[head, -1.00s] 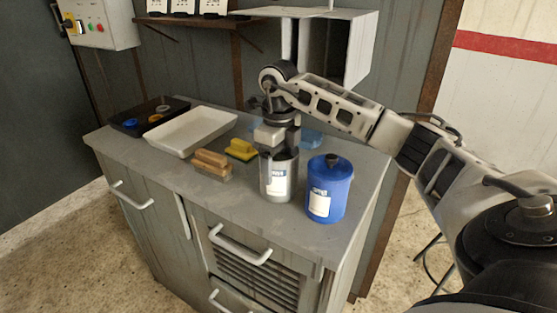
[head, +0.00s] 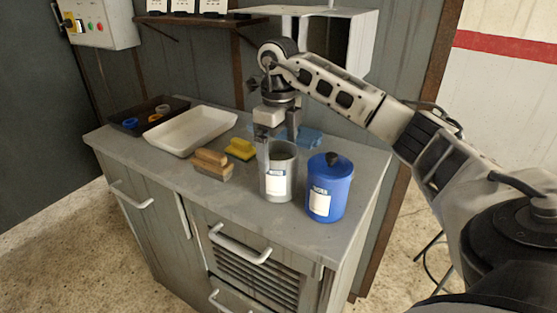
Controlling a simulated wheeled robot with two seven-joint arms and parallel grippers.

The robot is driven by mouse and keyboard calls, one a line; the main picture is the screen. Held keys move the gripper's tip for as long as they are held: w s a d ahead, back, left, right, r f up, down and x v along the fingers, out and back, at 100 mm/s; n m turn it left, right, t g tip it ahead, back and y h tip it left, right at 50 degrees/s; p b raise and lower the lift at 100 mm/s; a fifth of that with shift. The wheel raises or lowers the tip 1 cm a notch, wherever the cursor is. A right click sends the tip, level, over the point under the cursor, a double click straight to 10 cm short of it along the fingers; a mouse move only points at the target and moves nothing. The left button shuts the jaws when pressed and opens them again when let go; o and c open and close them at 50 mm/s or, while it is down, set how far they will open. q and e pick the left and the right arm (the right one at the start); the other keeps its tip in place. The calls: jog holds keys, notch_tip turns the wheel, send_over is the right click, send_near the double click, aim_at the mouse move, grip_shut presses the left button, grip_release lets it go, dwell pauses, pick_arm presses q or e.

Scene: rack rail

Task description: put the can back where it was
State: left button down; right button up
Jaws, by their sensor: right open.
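A grey open-topped can (head: 279,184) with a white label stands upright on the grey cabinet top (head: 245,205). A blue lidded canister (head: 329,188) with a black knob and white label stands just right of it. My right gripper (head: 278,150) is open, pointing down over the grey can's rim. One finger overlaps the can's left upper edge in the picture; I cannot tell whether it touches. The other finger is above the far side of the rim. My left gripper is not in view.
Left of the grey can are a wooden-backed brush (head: 211,160), a yellow brush or sponge (head: 241,149), a white tray (head: 190,131) and a black tray (head: 135,117) with small rings. A flat blue item (head: 310,138) lies behind. A grey open box (head: 330,40) hangs on the wall above.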

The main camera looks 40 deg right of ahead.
jog(key=shift+r, duration=1.9)
